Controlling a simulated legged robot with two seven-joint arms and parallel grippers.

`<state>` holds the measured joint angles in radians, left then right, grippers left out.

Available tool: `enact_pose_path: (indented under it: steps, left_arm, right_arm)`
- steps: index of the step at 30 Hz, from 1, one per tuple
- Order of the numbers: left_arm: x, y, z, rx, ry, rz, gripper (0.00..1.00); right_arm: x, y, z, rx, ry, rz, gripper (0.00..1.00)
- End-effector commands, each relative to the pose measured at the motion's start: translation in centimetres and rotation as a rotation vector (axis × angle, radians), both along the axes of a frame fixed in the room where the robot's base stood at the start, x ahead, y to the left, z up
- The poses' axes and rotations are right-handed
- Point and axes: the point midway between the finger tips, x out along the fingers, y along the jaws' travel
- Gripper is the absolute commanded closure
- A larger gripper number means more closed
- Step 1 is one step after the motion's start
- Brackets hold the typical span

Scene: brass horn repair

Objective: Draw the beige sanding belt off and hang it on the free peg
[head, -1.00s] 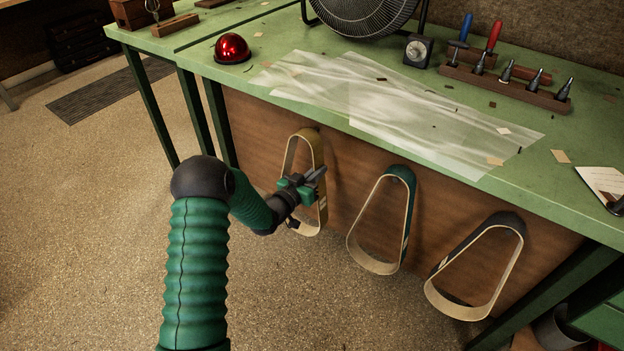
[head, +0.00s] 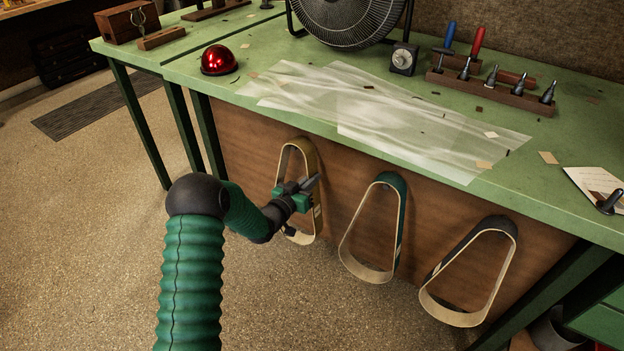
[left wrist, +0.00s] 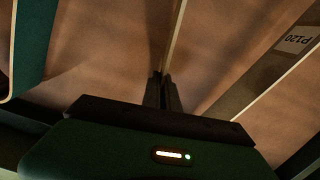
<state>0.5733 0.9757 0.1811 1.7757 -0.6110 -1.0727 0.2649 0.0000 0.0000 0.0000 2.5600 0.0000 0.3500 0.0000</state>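The beige sanding belt (head: 283,165) is the leftmost of three belts hanging on the brown panel under the green bench. It hangs as a long loop, its top at the panel. My left gripper (head: 315,183) is at the belt's right strand, about halfway down. In the left wrist view its two dark fingers (left wrist: 163,92) are close together on a thin belt edge (left wrist: 174,40). A strand marked P120 (left wrist: 299,40) shows to the right there. I see no bare peg in these frames. My right gripper is out of view.
A teal-backed belt (head: 402,205) hangs just right of the beige one, and a dark-backed belt (head: 502,226) farther right. The green bench top (head: 222,105) juts out above them. The floor (head: 90,230) at left is open.

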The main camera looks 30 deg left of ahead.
Motion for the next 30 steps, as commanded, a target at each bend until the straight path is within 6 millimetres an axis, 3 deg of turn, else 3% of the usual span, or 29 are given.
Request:
enact_pose_path:
  steps: [10,17,30]
  left_arm:
    - [0.01,0.00,-0.31,0.001,-0.001,0.000,1.00]
    - [0.00,0.00,-0.32,0.000,0.000,0.000,0.71]
    - [-0.15,0.02,-0.31,0.000,0.001,0.000,0.71]
  right_arm:
    - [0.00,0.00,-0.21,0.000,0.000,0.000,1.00]
    - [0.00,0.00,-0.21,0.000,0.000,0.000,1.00]
    - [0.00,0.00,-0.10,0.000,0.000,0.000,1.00]
